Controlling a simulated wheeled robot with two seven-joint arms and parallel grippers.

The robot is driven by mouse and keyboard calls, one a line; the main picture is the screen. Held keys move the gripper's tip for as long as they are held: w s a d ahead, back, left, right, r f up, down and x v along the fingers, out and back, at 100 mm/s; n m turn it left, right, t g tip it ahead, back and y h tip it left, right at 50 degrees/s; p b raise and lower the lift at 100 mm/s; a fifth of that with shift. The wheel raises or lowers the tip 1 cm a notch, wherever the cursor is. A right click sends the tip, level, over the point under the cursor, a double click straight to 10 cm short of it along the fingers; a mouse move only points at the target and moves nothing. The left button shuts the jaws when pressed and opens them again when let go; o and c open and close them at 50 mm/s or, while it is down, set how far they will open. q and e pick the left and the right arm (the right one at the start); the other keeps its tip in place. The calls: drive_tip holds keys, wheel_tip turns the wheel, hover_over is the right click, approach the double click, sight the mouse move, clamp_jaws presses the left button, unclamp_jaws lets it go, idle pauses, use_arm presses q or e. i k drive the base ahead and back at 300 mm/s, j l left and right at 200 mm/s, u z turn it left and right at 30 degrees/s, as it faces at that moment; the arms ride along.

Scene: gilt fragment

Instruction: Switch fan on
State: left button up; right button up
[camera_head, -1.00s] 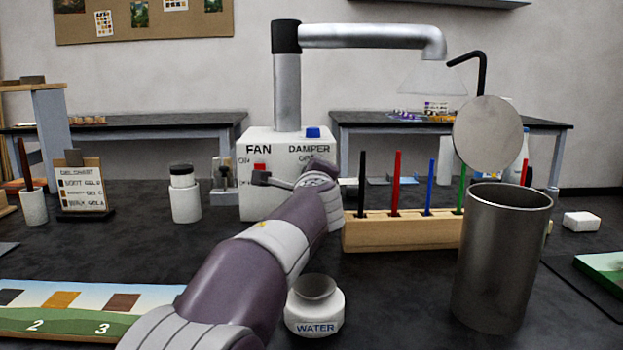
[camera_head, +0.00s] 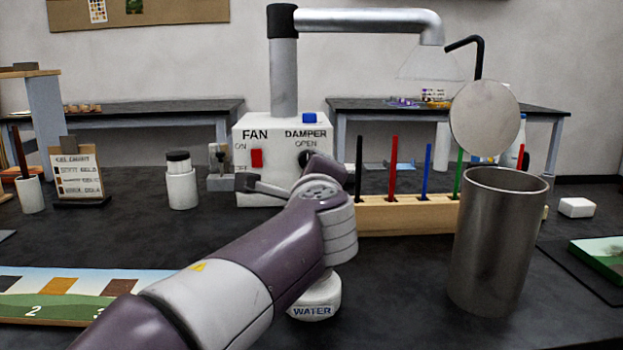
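The white fan box (camera_head: 270,190) stands on the dark table, labelled FAN and DAMPER. Its red fan switch (camera_head: 257,158) sits between the ON label and the partly covered lower label. I cannot tell which way the switch is tipped. My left gripper (camera_head: 243,183) is in front of the box's lower front, just below and left of the switch, with its wrist to the right. A gap shows between gripper and switch in the picture. Its fingers are small and seen side-on, so their opening is unclear. My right gripper is out of view.
A black damper knob (camera_head: 305,158) is partly behind my wrist. A wooden rack (camera_head: 400,216) with coloured sticks, a metal cylinder (camera_head: 497,245) and a water pot (camera_head: 316,299) stand right of or beneath my arm. A white jar (camera_head: 182,188) stands left of the box.

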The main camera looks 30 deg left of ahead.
sight(256, 154)
drive_tip(key=k+l, duration=0.8)
drive_tip(key=k, duration=0.05)
